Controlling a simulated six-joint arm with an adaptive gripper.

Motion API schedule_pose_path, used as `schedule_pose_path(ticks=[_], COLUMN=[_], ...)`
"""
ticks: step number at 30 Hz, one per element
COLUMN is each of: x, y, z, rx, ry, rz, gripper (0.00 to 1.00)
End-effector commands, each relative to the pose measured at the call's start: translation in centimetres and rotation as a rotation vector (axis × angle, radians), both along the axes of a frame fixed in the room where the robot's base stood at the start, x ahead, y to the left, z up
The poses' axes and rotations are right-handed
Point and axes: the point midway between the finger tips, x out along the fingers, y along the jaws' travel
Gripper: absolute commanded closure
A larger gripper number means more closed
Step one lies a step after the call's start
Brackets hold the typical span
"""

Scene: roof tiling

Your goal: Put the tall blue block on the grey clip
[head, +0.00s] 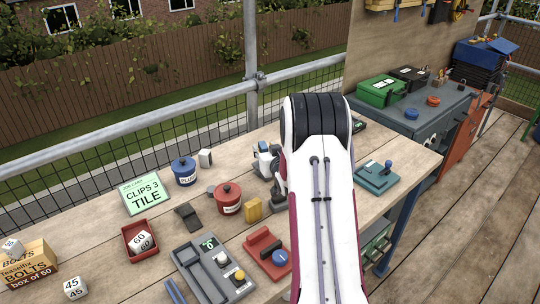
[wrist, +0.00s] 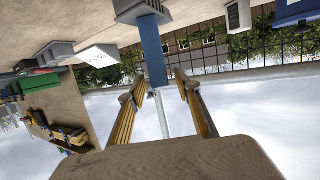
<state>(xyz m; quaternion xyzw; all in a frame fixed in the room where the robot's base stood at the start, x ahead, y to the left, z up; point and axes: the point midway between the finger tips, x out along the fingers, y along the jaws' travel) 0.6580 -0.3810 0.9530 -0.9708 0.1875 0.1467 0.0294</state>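In the wrist view, which shows the bench upside down along the top, a tall blue block (wrist: 152,52) stands straight out from the bench side. Its base end meets a grey piece (wrist: 128,9) that looks like the grey clip. I cannot tell whether the block rests on it or stands in front of it. My gripper (wrist: 159,85) is open, with one yellow-padded finger on each side of the block's free end. Gaps show between fingers and block. In the head view my arm covers much of the bench middle, and I cannot make out the block there for certain.
The bench also holds a red pot (head: 228,198), a blue pot (head: 184,171), a green sign (head: 146,194), a red tray (head: 140,240) and a yellow block (head: 252,210). A grey panel (head: 214,270) and a red fixture (head: 267,253) lie at the front. A teal fixture (head: 377,177) sits right of my arm.

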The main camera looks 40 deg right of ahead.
Motion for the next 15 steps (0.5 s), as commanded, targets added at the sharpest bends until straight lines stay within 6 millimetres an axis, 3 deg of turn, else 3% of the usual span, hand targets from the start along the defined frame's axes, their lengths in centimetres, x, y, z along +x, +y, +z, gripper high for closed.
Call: schedule_pose_path(ticks=[15], x=[-3.5], y=[1.3], z=[1.3], rx=[0.0], ry=[0.0], rz=[-0.001], gripper=[0.67])
